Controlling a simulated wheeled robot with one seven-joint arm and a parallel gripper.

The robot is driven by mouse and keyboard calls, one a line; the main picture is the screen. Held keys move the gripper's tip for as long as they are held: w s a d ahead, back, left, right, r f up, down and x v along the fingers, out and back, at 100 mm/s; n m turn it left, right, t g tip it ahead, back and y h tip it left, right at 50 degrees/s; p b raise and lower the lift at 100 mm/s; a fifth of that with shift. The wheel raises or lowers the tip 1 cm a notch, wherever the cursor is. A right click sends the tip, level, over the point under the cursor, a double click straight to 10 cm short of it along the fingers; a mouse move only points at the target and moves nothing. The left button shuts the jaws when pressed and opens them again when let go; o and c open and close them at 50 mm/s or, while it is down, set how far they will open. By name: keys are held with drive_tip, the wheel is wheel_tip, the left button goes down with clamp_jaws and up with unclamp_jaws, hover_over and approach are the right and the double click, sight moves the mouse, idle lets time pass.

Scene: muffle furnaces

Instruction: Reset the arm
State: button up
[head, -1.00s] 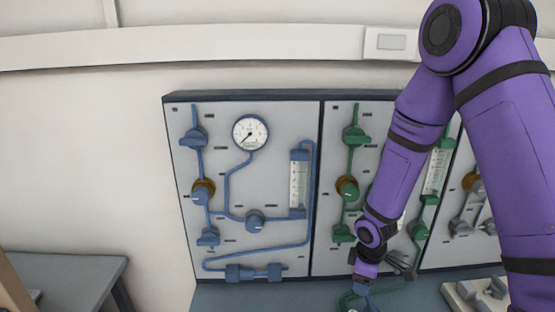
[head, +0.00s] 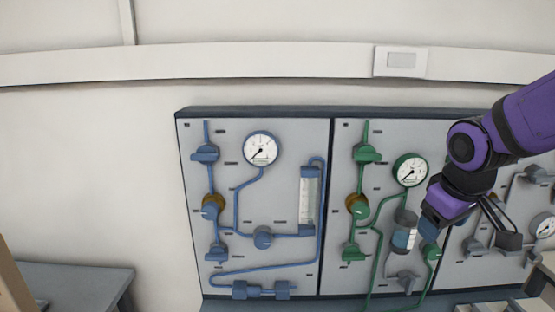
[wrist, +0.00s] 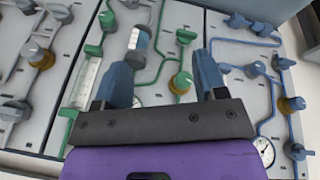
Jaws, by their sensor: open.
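My purple arm comes in from the right edge of the head view, and my gripper (head: 428,226) is in front of the green-piped panel (head: 345,280). In the wrist view its two blue fingers (wrist: 162,62) stand apart with nothing between them. The wrist view shows the panel upside down. A grey cylinder with a pale band (head: 404,238) shows beside the fingers in the head view; it also shows beyond the left finger in the wrist view (wrist: 138,40). I cannot tell whether a finger touches it.
The blue-piped panel (head: 285,130) with a gauge (head: 260,149) is to the left. A grey-piped panel (head: 455,275) is on the right, partly behind my arm. A dark table (head: 75,285) stands at the lower left.

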drive_tip(key=s+r+m, duration=0.2)
drive_tip(key=s+r, duration=0.2)
drive_tip(key=s, duration=0.2)
drive_tip(key=s+r+m+t+y, duration=0.1)
drive_tip(key=s+r+m, duration=0.1)
drive_tip(key=s+r, duration=0.2)
drive_tip(key=s, duration=0.3)
drive_tip(key=shift+s+r+t, duration=0.25)
drive_tip(key=shift+r+t, duration=0.05)
drive_tip(key=shift+r, duration=0.05)
drive_tip(key=shift+d, duration=0.1)
